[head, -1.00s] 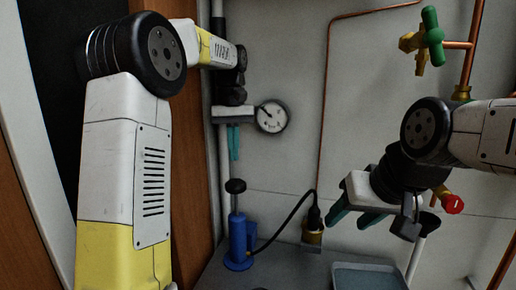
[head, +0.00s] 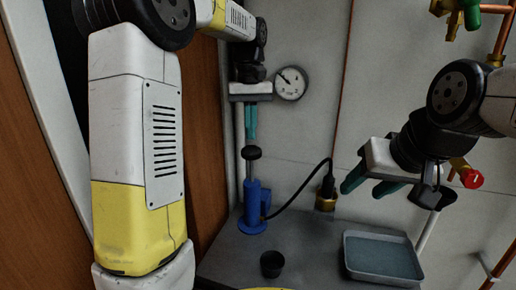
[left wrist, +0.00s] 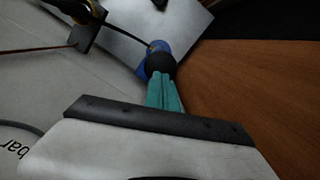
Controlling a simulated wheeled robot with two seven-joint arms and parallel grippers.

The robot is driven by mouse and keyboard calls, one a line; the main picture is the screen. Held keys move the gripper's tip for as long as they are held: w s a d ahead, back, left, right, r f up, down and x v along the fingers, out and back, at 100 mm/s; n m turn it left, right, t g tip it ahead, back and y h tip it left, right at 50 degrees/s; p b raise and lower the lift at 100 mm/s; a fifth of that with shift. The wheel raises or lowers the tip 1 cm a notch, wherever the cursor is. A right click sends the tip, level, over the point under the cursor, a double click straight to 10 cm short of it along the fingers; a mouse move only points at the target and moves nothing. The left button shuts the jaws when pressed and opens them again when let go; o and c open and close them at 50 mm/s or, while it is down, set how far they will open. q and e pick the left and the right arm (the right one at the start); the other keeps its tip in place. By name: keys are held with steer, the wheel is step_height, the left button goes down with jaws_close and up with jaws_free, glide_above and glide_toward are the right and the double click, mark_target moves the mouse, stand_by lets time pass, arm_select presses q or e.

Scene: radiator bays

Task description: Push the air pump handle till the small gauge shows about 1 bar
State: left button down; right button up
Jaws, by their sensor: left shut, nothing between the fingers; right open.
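The blue air pump (head: 254,205) stands upright on the grey shelf, its black knob handle (head: 252,153) raised on a rod. A black hose runs from it to a brass fitting. The round white gauge (head: 290,84) is on the wall to the right of my left gripper; its needle points to the upper left, its figures too small to read. My left gripper (head: 251,136) is shut and empty, pointing down just above the knob. In the left wrist view its teal fingers (left wrist: 163,82) overlap the black knob (left wrist: 160,64); contact cannot be told. My right gripper (head: 364,186) is open and empty, right of the pump.
A brass fitting (head: 326,195) sits at the hose's end by the wall. A grey tray (head: 383,258) and a small black cup (head: 272,264) are on the shelf (head: 225,262). A red-handled valve (head: 472,179) is at the right. A wooden panel stands close to the left of the pump.

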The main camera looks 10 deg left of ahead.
mark_target(251, 146)
arm_select(q)
steer(key=shift+f, duration=0.85)
steer(key=shift+f, duration=3.1)
steer(key=shift+w+a+r, duration=0.2)
steer(key=shift+w+r, duration=0.05)
steer(key=shift+w, duration=0.5)
steer(key=shift+w+a+r, duration=0.15)
steer(key=shift+w+r, duration=0.1)
steer(key=shift+w, duration=0.45)
step_height(251, 146, up, 8)
steer(key=shift+w, duration=0.4)
